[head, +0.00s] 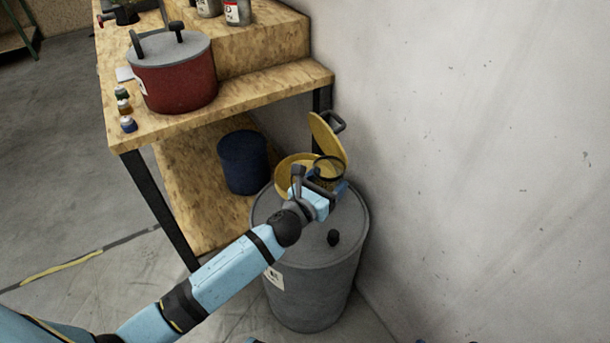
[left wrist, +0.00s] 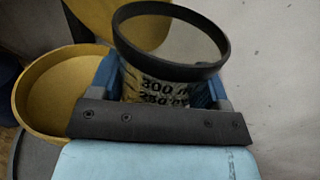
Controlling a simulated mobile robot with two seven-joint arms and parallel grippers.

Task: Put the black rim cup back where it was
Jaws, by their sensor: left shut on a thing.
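The black rim cup (left wrist: 160,85) is a clear cup with a thick black rim and printed volume marks. My left gripper (head: 322,186) is shut on it, with its blue fingers on either side of the cup in the left wrist view (left wrist: 165,92). In the head view the cup's dark rim (head: 329,168) shows just above the gripper, over the grey barrel's top. A yellow container (head: 287,175) stands beside the cup, with a yellow round lid (head: 324,138) tilted up behind it. Its open inside shows in the left wrist view (left wrist: 55,95). My right gripper is out of view.
A wooden workbench (head: 255,90) holds a red pot (head: 175,85) and several small bottles. A dark blue container (head: 243,165) stands on its lower shelf.

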